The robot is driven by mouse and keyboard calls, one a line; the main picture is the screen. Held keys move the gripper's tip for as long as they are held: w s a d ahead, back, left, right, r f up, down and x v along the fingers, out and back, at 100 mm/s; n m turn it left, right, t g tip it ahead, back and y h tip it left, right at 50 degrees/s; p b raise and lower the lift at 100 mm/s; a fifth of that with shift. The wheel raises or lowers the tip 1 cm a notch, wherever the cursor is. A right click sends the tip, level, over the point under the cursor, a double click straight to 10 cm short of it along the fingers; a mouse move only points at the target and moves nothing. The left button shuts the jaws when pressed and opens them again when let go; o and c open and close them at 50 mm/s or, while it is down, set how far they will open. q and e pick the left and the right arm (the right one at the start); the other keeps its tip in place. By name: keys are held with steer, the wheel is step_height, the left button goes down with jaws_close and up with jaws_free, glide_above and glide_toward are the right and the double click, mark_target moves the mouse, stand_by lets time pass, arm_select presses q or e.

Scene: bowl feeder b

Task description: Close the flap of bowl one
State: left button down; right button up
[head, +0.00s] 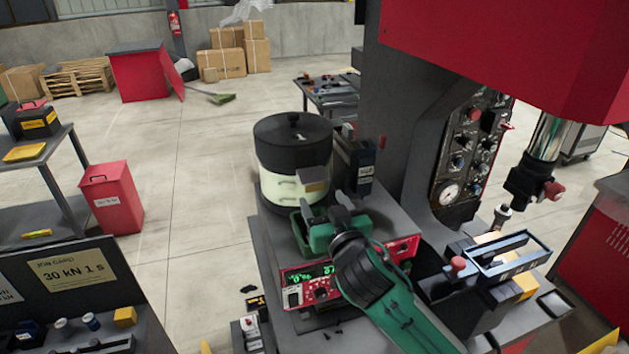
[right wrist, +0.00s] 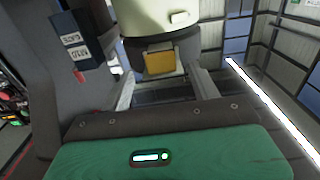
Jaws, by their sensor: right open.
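Bowl one (head: 293,150) is a cream drum with a dark lid marked 1, standing on the grey bench. Its small tan-yellow flap (head: 315,187) is on the lower front right side. It also shows in the right wrist view (right wrist: 161,62), seen from close up against a dark part below the cream wall. My right gripper (head: 350,203) is just in front of and below the flap, open and apparently empty. In the right wrist view its two fingers (right wrist: 165,88) stand on either side of the flap's line, apparently apart from it. My left gripper is not in view.
A red control box (head: 310,285) with a green display is below. A dark labelled unit (head: 362,165) stands right of the bowl, near the large press. Open floor lies to the left.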

mark_target(316, 189)
steer(key=p+x, duration=0.1)
steer(key=x, duration=0.4)
steer(key=shift+r+p, duration=0.1)
steer(key=shift+p, duration=0.2)
steer(key=shift+w+a, duration=0.25)
steer(key=shift+w, duration=0.35)
steer(key=shift+c, duration=0.2)
